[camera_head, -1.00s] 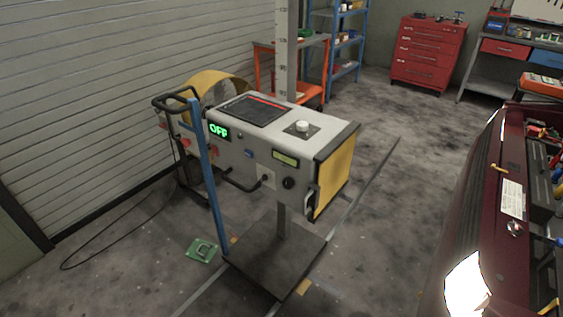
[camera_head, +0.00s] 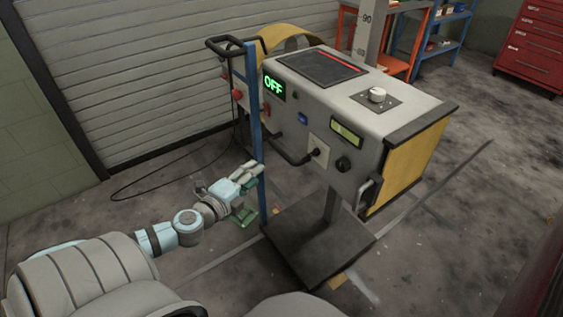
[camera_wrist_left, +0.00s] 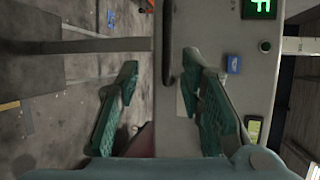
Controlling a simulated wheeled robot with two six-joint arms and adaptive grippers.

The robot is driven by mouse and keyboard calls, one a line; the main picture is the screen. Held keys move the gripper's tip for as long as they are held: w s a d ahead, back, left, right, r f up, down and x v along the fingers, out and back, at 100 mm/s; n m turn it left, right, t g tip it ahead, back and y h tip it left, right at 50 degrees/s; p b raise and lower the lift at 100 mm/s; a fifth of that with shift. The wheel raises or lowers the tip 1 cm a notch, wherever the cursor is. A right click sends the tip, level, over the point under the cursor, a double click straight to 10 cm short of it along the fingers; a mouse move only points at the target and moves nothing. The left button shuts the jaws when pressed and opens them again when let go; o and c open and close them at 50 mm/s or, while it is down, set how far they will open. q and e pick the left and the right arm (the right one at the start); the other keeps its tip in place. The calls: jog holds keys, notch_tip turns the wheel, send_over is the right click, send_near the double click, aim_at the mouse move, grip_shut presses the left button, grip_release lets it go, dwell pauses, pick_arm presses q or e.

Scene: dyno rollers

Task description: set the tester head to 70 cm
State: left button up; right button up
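The tester head (camera_head: 365,112) is a grey box with a yellow end, on an upright column (camera_head: 370,30) with a printed scale. A 90 shows on the scale; the mark just above the head is too small to read surely. A green display (camera_head: 274,87) reads OFF. A black bar handle (camera_head: 290,150) is on the head's front; in the left wrist view a dark bar (camera_wrist_left: 167,50) lies ahead between the finger lines. My left gripper (camera_head: 248,172) is in front of the head, close to the blue upright (camera_head: 257,125). Its fingers (camera_wrist_left: 160,68) are apart and empty. My right gripper is out of view.
The base plate (camera_head: 315,240) sits on the floor below the head. A green object (camera_head: 243,216) lies on the floor near my left gripper. A cable (camera_head: 150,190) runs along the floor at left. A dark red car (camera_head: 540,265) edges in at lower right.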

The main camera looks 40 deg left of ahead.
pick_arm(q)
jog(key=p, duration=0.1)
send_near(281, 149)
jog(key=p+x, duration=0.5)
jog(key=x, duration=0.2)
jog(key=shift+w+f+p, duration=0.15)
jog(key=shift+w+p, duration=0.05)
jog(key=shift+p, duration=0.15)
jog(key=shift+w+a+f, duration=0.1)
jog(key=shift+w+f, duration=0.2)
jog(key=shift+w, duration=0.3)
jog(key=shift+w+a+f, duration=0.1)
jog(key=shift+w+f, duration=0.2)
jog(key=shift+w, duration=0.3)
jog(key=shift+c, duration=0.2)
grip_shut()
